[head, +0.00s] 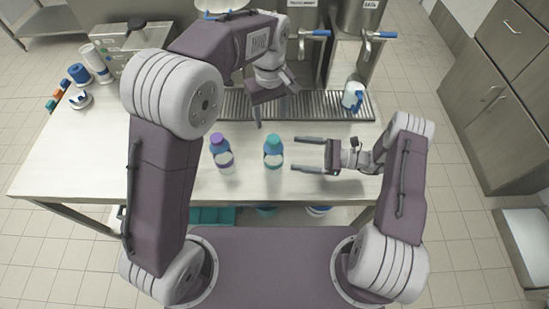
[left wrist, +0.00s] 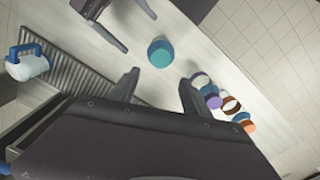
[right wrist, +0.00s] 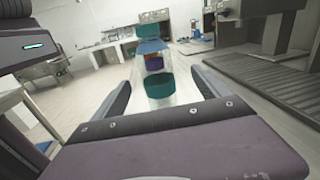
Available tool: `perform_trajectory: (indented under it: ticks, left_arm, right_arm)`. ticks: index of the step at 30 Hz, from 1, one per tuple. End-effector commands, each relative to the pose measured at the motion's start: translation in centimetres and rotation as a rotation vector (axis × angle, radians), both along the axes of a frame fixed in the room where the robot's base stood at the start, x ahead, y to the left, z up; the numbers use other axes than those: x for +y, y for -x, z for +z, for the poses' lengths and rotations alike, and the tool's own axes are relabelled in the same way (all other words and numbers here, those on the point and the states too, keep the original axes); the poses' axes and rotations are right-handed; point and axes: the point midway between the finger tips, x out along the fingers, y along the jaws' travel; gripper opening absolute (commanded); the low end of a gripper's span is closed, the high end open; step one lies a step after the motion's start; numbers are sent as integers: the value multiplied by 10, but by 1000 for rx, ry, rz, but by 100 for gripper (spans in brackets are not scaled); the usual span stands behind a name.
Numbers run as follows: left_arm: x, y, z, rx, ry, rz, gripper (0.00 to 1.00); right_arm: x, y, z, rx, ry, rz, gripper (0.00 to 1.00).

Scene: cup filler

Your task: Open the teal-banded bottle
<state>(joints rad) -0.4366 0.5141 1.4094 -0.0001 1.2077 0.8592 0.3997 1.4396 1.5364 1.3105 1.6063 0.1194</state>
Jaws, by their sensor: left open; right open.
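The teal-banded bottle (head: 273,151) stands upright on the counter, with a teal cap and a blue upper part. My right gripper (head: 300,155) is open and level to its right, its fingers pointing at it. In the right wrist view the teal-banded bottle (right wrist: 160,88) appears between the open fingers, but I cannot tell whether they reach around it. My left gripper (left wrist: 160,82) is open and empty. In the left wrist view the bottle's cap (left wrist: 160,50) shows from above, ahead of its fingers. In the head view the left gripper is behind the bottle.
A purple-capped bottle (head: 222,155) stands left of the teal one. A white jug with a blue handle (head: 353,96) stands on the drip grate (head: 300,106) at the back right. Several small coloured items and containers are at the counter's left end.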

Motion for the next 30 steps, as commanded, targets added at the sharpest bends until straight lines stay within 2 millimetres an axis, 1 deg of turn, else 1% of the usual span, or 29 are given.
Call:
perform_trajectory:
  ticks: [1,3,5,8,11,15,18,21,25,30]
  left_arm:
    - [-6,3,-3,6,-3,-16,56]
    - [-10,5,-5,11,-5,-28,56]
    - [-11,6,-5,11,-5,-31,56]
    - [-10,6,-5,10,-5,-30,56]
    - [-10,6,-5,10,-5,-30,56]
    - [-10,6,-5,10,-5,-30,56]
    - [-10,6,-5,10,-5,-30,56]
    - [-10,6,-5,10,-5,-30,56]
    - [-10,6,-5,10,-5,-30,56]
    - [-10,6,-5,10,-5,-30,56]
  right_arm:
    - [-3,4,-7,24,-10,-15,86]
    - [-6,7,-12,39,-16,-27,86]
    - [-7,7,-12,39,-16,-29,86]
    - [-1,7,-12,39,-14,-25,86]
    - [16,5,-12,40,-14,-22,86]
    - [45,0,-12,39,-14,-20,86]
    - [63,-3,-12,39,-13,-21,86]
    - [75,-5,-12,38,-13,-22,86]
    - [83,-7,-12,38,-13,-24,86]
    - [84,-7,-12,38,-13,-25,86]
